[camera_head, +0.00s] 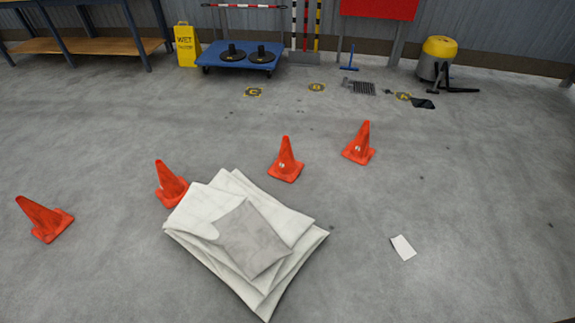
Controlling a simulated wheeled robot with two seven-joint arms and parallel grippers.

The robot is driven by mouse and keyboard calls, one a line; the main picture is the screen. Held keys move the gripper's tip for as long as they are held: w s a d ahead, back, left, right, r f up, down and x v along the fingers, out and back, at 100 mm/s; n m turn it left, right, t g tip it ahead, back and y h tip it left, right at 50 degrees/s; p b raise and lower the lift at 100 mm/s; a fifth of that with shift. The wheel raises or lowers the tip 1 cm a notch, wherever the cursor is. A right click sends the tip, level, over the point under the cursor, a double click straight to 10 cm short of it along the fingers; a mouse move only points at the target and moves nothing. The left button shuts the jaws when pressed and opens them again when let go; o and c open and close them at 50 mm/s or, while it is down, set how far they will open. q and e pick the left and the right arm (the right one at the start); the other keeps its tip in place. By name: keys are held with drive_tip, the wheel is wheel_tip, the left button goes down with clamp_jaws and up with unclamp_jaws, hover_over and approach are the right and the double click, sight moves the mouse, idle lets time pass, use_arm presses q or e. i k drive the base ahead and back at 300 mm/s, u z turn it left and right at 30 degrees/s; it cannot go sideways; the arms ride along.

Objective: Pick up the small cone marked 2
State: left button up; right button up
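Several small orange cones stand in a loose row on the concrete floor: one at the far left (42,216), one beside the folded sheets (170,184), one near the middle (286,160) and one farther right (360,142). Pale marks show on some cones, but they are too small to read, so I cannot tell which is marked 2. Neither of my grippers is in view.
Stacked pale sheets (190,245) lie in front, close to the second cone from left. A white card (403,247) lies at right. A blue trolley (235,63), a yellow wet-floor sign (187,47) and a yellow-topped vacuum (438,57) stand behind.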

sight(172, 189)
drive_tip(key=u, duration=2.6)
drive_tip(key=i, duration=3.35)
drive_tip(key=z, duration=3.1)
